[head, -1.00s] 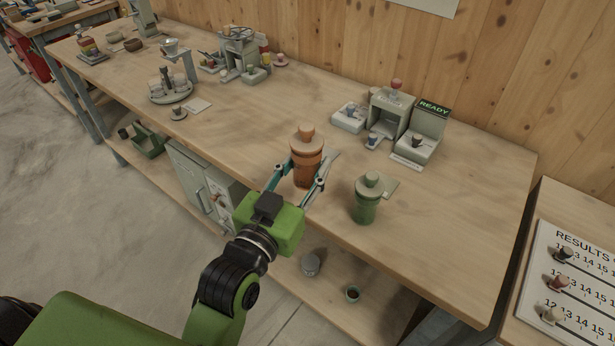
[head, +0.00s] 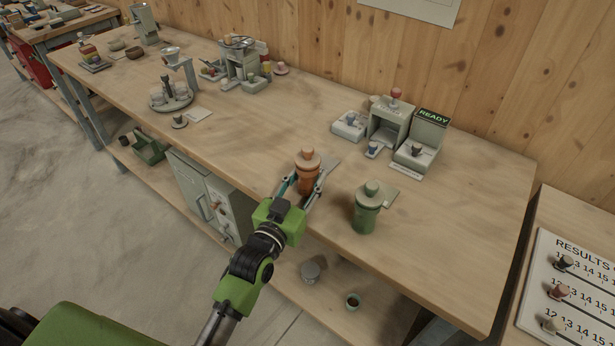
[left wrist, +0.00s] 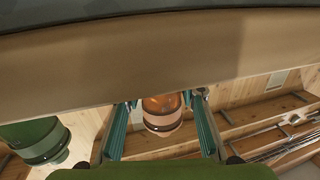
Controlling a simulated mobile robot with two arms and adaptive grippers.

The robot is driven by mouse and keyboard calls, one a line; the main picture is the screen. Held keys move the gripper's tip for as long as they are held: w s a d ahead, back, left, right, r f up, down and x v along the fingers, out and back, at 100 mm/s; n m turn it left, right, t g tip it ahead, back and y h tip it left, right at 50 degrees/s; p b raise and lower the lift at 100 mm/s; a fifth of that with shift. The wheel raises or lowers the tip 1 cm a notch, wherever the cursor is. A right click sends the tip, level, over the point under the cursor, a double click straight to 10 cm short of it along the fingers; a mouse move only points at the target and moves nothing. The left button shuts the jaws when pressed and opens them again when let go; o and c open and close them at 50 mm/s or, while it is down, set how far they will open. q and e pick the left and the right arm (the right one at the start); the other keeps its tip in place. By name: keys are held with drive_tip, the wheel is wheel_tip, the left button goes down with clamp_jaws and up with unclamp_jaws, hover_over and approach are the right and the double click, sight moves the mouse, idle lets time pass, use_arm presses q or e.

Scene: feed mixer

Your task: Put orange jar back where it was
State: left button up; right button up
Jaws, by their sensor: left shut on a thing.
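In the left wrist view the orange jar (left wrist: 163,112) shows between the two fingers (left wrist: 160,100). I cannot tell whether its base touches the bench top. My right gripper is not in view.
A grey machine (head: 391,120) and a READY display unit (head: 424,140) stand behind. Bench top left of the orange jar is clear.

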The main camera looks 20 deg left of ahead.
use_arm(q)
drive_tip(key=o, duration=1)
drive_tip(key=shift+f, duration=0.1)
drive_tip(key=shift+o, duration=0.2)
drive_tip(key=s+a+b, duration=0.1)
drive_tip(key=s, duration=1.1)
drive_tip(key=shift+a+r, duration=0.2)
